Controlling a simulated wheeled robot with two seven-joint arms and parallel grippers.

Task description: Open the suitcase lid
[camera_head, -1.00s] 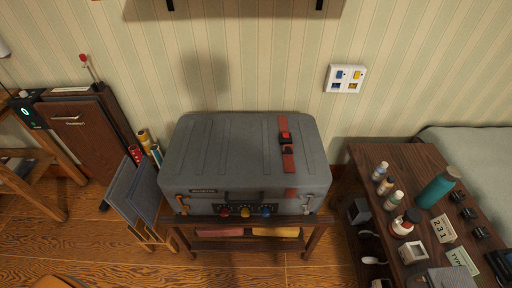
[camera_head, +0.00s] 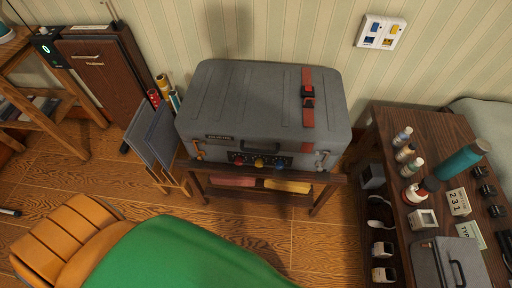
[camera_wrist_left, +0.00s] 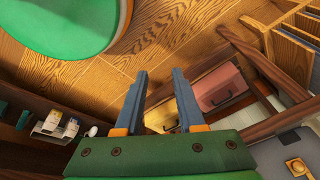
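The grey suitcase (camera_head: 250,88) lies flat with its lid closed on a low wooden stand. A red strap with a dark buckle (camera_head: 308,95) crosses the lid's right side. The front has a dark handle, a row of coloured dials (camera_head: 259,161), an orange latch (camera_head: 199,151) at left and a paler latch (camera_head: 321,160) at right. In the left wrist view my left gripper (camera_wrist_left: 159,76) is open and empty, in front of the stand's drawers. A grey surface with a yellow knob (camera_wrist_left: 296,166) shows at its lower right, probably the suitcase front. My right gripper is not in view.
The stand (camera_head: 326,188) has pink and yellow drawers. Grey panels in a rack (camera_head: 152,136) stand close at left. A dark table (camera_head: 395,125) with bottles and small boxes stands at right.

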